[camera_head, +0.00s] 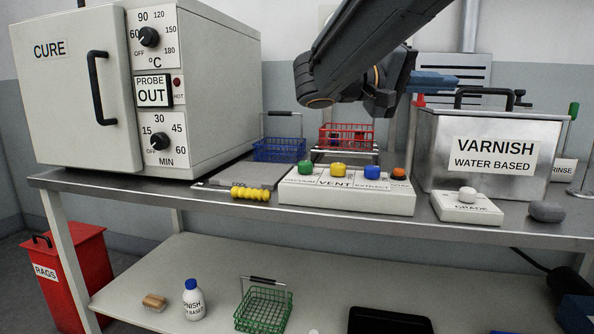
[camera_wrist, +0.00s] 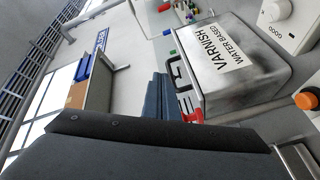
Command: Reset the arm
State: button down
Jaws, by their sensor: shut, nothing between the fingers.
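My arm reaches in from the top of the head view and bends over the bench. My gripper (camera_head: 440,82) shows as blue fingers pointing right, above the back left of the varnish tank (camera_head: 480,180). In the wrist view my gripper (camera_wrist: 160,96) shows its blue fingers together with nothing between them. The wrist view is turned on its side, and the varnish tank (camera_wrist: 235,85) appears to the right of the fingers. The gripper appears clear of the tank.
A cure oven (camera_head: 75,110) stands at left. A blue basket (camera_head: 280,150) and a red basket (camera_head: 346,136) stand behind the vent button panel (camera_head: 345,195). A grade box (camera_head: 466,208) and a grey lump (camera_head: 546,211) sit at the front right. A green basket (camera_head: 263,308) is on the lower shelf.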

jog(key=s+a+f+n+y, duration=0.2)
jog(key=s+f+y, duration=0.1)
jog(key=f, duration=0.5)
jog(key=s+a+f+n+g+y, duration=0.1)
jog(key=s+a+f+n+y, duration=0.1)
jog(key=f, duration=0.6)
jog(key=s+a+f+n+y, duration=0.2)
jog(key=s+a+f+y, duration=0.1)
jog(key=f, duration=0.5)
jog(key=shift+s+a+f+g+y, duration=0.25)
jog(key=shift+s+a+g+y, duration=0.05)
jog(key=shift+s+a, duration=0.1)
jog(key=s+a+f+n+g+y+b, duration=0.1)
jog(key=s+a+f+y+b, duration=0.4)
jog(key=s+a+f, duration=0.5)
jog(key=s+a+f+n+g+y+b, duration=0.2)
jog(key=s+a+f+y+b, duration=0.35)
jog(key=s+a+f, duration=0.45)
jog(key=w+d+r+m+h+p, duration=0.1)
jog(key=d+r+m+p, duration=0.2)
jog(key=d+r+p, duration=0.6)
jog(key=d+r+m+p, duration=0.3)
jog(key=d+r+p, duration=0.7)
jog(key=p, duration=1.6)
jog(key=shift+w+d+r+h, duration=0.2)
jog(key=shift+w+r+h, duration=0.2)
jog(key=shift+r, duration=1.9)
jog(key=c, duration=2.5)
grip_release()
